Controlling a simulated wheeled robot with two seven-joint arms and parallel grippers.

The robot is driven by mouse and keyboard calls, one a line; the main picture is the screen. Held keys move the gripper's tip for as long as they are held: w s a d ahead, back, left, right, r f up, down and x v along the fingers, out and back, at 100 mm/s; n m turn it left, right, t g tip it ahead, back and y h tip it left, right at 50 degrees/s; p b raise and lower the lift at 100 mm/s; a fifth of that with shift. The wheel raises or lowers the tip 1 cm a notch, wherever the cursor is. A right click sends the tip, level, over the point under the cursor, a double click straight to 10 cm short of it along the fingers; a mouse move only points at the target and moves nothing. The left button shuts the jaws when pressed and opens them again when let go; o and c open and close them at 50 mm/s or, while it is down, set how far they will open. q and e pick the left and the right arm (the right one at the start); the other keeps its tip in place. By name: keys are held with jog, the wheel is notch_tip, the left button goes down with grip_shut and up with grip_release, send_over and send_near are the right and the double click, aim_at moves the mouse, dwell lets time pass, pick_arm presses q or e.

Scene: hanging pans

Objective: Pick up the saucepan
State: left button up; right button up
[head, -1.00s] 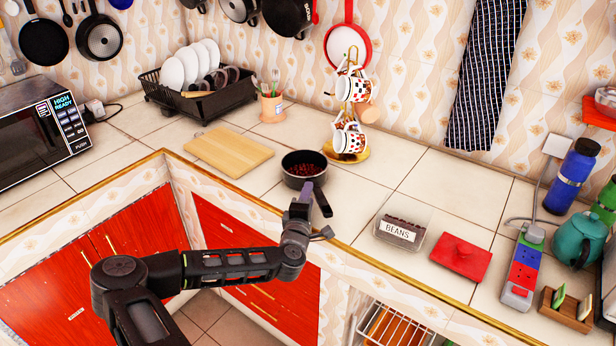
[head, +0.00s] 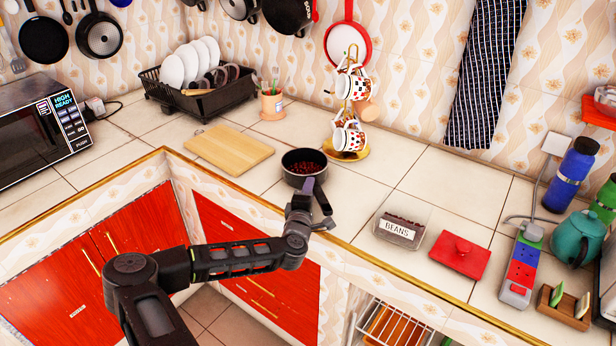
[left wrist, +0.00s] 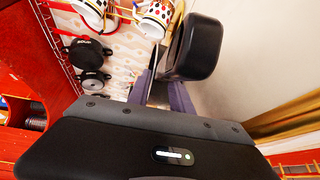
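The dark saucepan (head: 291,174), with red beans inside, stands on the tiled counter near its front edge, its handle (head: 323,203) pointing forward and slightly right. My left gripper (head: 308,188) is at the handle, close below the pan's body. In the left wrist view the pan's body (left wrist: 197,45) is at the upper right. The thin dark handle (left wrist: 153,68) shows between the purple fingers of my left gripper (left wrist: 161,92). A gap shows beside the handle, so the fingers look open around it. The fingertips are partly hidden. My right gripper is out of view.
A wooden board (head: 228,149) lies left of the pan. A gold mug stand (head: 350,154) with patterned mugs stands behind it. Clear tiles lie between pan and container.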

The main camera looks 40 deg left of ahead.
pick_arm(q)
grip_shut()
dwell(1.1)
